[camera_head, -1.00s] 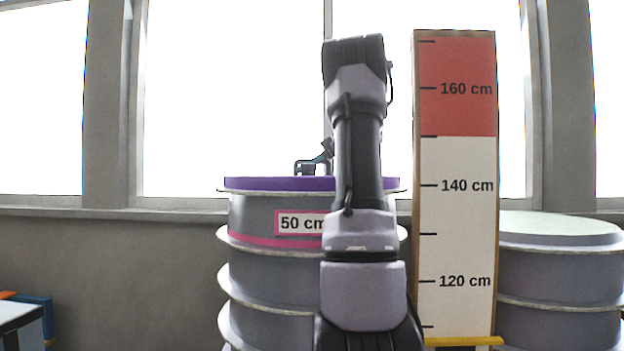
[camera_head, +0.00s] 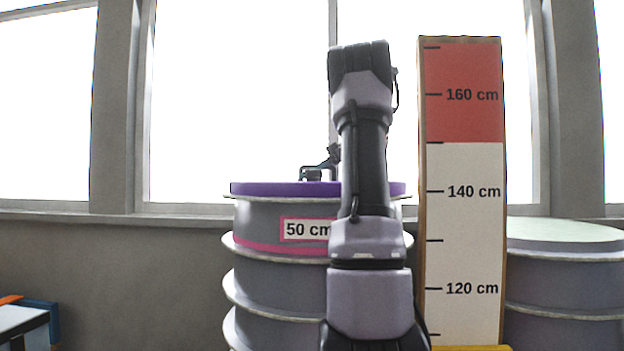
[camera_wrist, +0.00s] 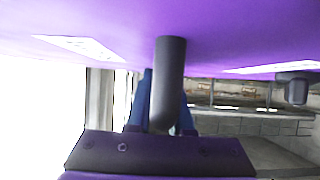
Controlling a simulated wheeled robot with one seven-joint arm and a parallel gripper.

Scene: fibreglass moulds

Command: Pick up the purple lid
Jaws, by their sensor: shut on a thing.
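The purple lid (camera_head: 270,188) is a wide, flat disc on top of a grey stack of ribbed moulds (camera_head: 262,267) labelled "50 cm". It looks level, and I see no clear gap under it. In the wrist view the lid (camera_wrist: 230,30) fills the top, with a dark round post (camera_wrist: 169,75) on it. My gripper (camera_wrist: 162,112) is shut on the lid by this post, with blue pieces showing on both sides of it. In the head view my arm hides the lid's right middle, and the grip itself is hard to make out.
A tall height board (camera_head: 460,215) marked in centimetres stands just right of the stack. A second grey stack with a pale green top (camera_head: 565,234) is further right. Bright windows (camera_head: 240,100) lie behind. A table corner (camera_head: 20,325) shows at lower left.

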